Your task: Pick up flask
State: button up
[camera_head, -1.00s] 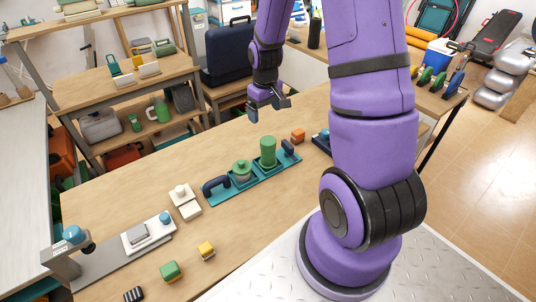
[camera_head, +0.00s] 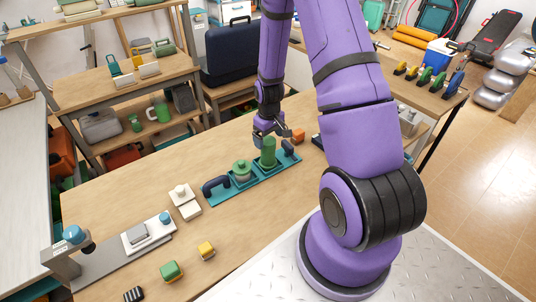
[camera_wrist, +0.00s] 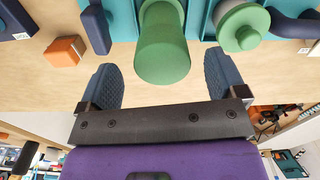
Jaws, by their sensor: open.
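The flask appears to be the tall green cylinder (camera_head: 268,153) standing upright in the right part of a teal tray (camera_head: 228,194). A shorter green lidded pot (camera_head: 242,171) stands in the tray to its left. My gripper (camera_head: 279,134) is at the tall cylinder, just behind its upper part. In the wrist view my gripper (camera_wrist: 160,88) is open, with one dark padded finger on each side of the green cylinder (camera_wrist: 162,50). Gaps show between the cylinder and both fingers. The tray's dark handles (camera_wrist: 95,28) also show there.
An orange block (camera_head: 298,136) lies on the table just beyond the tray's right end. White blocks (camera_head: 186,200) lie left of the tray. Yellow (camera_head: 206,250) and green (camera_head: 170,271) blocks lie nearer the front. The wooden tabletop behind the tray is clear.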

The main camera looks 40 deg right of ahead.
aim_at(268, 153)
jog(key=shift+w+f, duration=0.1)
jog(key=shift+f, duration=2.25)
jog(key=c, duration=1.2)
jog(key=shift+r, duration=0.2)
